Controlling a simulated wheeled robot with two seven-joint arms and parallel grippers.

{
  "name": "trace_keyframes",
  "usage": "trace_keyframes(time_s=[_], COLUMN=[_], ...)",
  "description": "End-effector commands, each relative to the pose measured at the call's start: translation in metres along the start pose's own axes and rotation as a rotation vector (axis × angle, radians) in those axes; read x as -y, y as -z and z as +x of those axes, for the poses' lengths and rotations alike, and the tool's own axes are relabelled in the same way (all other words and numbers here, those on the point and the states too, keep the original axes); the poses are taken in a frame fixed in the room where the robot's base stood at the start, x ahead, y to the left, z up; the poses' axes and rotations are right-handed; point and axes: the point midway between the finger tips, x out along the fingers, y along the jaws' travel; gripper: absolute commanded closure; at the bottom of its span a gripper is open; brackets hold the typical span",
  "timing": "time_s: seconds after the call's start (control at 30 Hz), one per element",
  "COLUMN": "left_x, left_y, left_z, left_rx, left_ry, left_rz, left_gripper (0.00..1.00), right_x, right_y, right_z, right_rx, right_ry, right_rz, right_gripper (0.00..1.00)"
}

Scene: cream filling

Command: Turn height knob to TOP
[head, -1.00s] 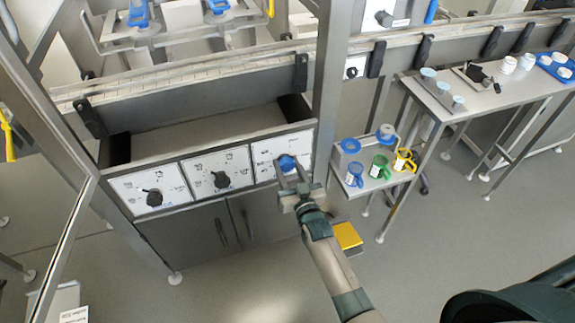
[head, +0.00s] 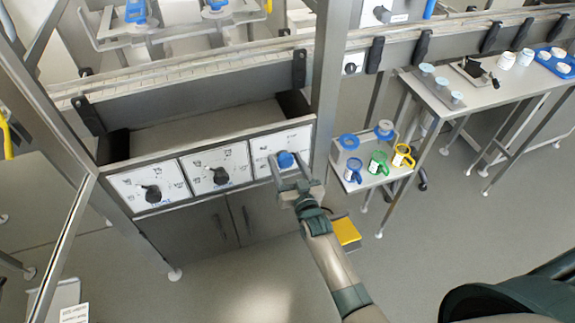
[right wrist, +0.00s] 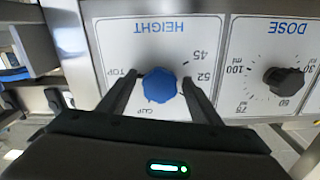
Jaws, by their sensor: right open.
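The blue height knob (head: 285,160) sits on the rightmost white panel of the cabinet. In the right wrist view the knob (right wrist: 159,86) is on the panel marked HEIGHT (right wrist: 215,60), seen upside down. TOP is printed left of the knob, CUP below it, 52 and 45 to its right. Which mark the knob points to cannot be told. My right gripper (head: 287,164) is open, one finger on either side of the knob; it shows in the wrist view (right wrist: 161,82) too. Whether the fingers touch it is unclear. My left gripper is not in view.
The black dose knob (right wrist: 284,82) is on the adjoining panel, with another black knob (head: 152,193) farther left. A metal post (head: 325,90) stands just right of the height panel. A small shelf (head: 366,183) with coloured jugs is to the right. Floor ahead is clear.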

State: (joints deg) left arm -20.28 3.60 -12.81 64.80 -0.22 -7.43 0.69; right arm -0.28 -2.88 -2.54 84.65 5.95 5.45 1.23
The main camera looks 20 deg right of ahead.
Motion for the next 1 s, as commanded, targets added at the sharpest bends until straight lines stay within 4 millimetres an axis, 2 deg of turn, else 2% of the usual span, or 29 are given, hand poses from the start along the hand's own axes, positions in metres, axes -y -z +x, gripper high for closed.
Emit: trace_keyframes(time_s=[0.17,0.37,0.77,1.0], left_x=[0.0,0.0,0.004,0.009], left_y=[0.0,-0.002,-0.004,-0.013], left_z=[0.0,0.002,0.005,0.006], left_rx=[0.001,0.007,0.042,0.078], left_ry=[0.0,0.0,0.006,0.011], left_rz=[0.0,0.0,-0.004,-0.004], left_gripper=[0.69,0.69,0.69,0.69], right_x=[0.0,0.0,0.0,-0.001], right_y=[0.0,-0.001,-0.002,-0.002], right_z=[-0.004,-0.022,-0.092,-0.137], right_rx=[0.0,0.0,0.001,0.002], right_ry=[0.0,0.0,0.0,0.0], right_rz=[0.0,0.0,0.0,-0.001], right_gripper=[0.42,0.42,0.42,0.42])
